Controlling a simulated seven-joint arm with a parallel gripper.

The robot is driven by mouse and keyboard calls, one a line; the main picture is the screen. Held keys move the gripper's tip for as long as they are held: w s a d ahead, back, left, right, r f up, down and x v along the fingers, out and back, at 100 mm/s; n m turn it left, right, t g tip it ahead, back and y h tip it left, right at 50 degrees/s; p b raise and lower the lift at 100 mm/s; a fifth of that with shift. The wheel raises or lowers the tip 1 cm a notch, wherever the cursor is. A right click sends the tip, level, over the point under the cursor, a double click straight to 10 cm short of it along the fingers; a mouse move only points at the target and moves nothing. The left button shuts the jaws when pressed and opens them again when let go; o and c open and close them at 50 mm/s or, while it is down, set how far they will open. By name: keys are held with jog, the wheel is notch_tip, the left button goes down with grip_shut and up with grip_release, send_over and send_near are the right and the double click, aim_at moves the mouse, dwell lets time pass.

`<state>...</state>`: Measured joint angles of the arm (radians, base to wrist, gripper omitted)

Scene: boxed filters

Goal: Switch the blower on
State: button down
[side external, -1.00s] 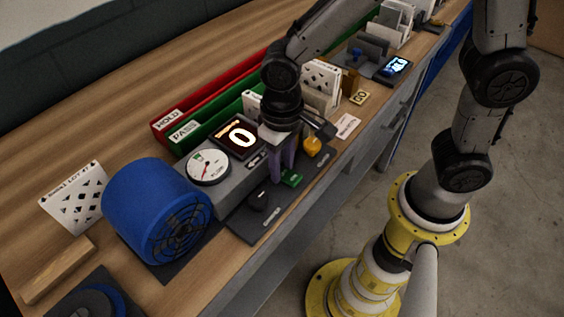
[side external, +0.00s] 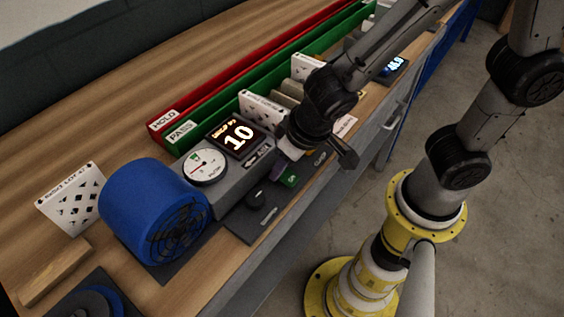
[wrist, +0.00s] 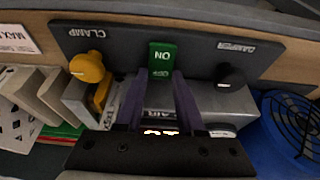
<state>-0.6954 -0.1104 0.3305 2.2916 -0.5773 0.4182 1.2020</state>
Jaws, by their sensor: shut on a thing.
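The blower (side external: 155,212) is a blue drum with a black grille, at the left of the side external view. In the wrist view the green rocker switch (wrist: 162,57), marked ON and OFF, sits on the dark panel (wrist: 120,50). The switch also shows in the side external view (side external: 290,178). My gripper (wrist: 163,76) has its purple fingers on either side of the switch's near end, shut on it. The gripper is tilted in the side external view (side external: 279,172). The display (side external: 236,135) reads 10, and the round gauge (side external: 204,168) stands beside it.
In the wrist view a yellow clamp knob (wrist: 88,68) is left of the switch and a black damper knob (wrist: 231,75) right of it. Red (side external: 240,75) and green (side external: 225,103) trays lie behind. A white filter box (side external: 72,200) stands left of the blower.

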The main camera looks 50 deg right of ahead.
jog(key=shift+r, duration=0.1)
jog(key=c, duration=0.5)
grip_release()
jog(key=v, duration=1.3)
jog(key=shift+s+r, duration=0.25)
jog(key=shift+r, duration=0.1)
